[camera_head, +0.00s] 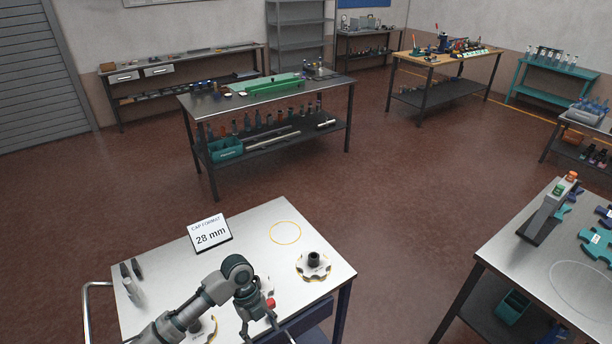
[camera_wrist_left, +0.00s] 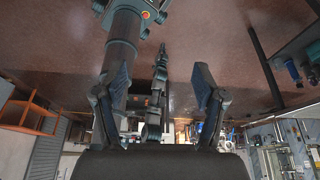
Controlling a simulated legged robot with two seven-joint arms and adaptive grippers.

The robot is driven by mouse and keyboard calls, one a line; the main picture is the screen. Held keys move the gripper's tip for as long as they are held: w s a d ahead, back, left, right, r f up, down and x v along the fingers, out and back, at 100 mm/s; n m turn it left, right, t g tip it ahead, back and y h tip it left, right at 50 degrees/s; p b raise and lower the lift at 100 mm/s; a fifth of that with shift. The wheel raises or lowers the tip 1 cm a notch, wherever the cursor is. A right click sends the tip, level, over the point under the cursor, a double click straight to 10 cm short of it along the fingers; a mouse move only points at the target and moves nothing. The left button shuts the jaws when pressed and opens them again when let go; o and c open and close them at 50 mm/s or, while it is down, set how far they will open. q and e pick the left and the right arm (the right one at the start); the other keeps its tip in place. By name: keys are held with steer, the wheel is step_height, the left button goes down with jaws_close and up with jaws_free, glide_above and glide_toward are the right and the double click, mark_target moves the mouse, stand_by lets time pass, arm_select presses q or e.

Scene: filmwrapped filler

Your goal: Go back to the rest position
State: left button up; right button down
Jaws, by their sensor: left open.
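My left arm comes in from the lower left of the head view, over the near steel table (camera_head: 262,225). It bends at a joint above the table, and its far end runs to the bottom edge of the picture, where the fingers are not clear. In the left wrist view my left gripper (camera_wrist_left: 160,88) shows two dark fingers spread apart, with nothing held between them. The room appears upside down there, with the brown floor at the top. Part of an arm of mine also shows in that view.
Another steel table (camera_head: 490,246) stands at right. Open floor (camera_head: 400,210) lies between them.

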arm_select(q)
steer(key=s+d+f+n+t+h, duration=0.25)
steer(key=s+d+f+n, duration=0.35)
steer(key=s+f+n, duration=0.35)
steer(key=s+a+f+n+t+y, duration=0.2)
steer(key=s+a+n, duration=0.4)
steer(key=a+n, duration=0.2)
steer(key=s+a+f+n+t+y, duration=0.2)
steer(key=s+a+n+y, duration=0.1)
steer(key=s+a+n, duration=0.5)
step_height(320, 180, down, 28)
steer(key=g+b, duration=0.1)
steer(key=b, duration=0.1)
steer(key=s+a+f+g, duration=0.1)
steer(key=s+a+f, duration=0.1)
steer(key=s+f, duration=1.5)
steer(key=shift+b, duration=0.4)
arm_select(e)
steer(key=f, duration=0.1)
steer(key=s+f, duration=0.1)
steer(key=f, duration=0.1)
steer(key=shift+d, duration=0.1)
arm_select(q)
steer(key=shift+s+a, duration=0.1)
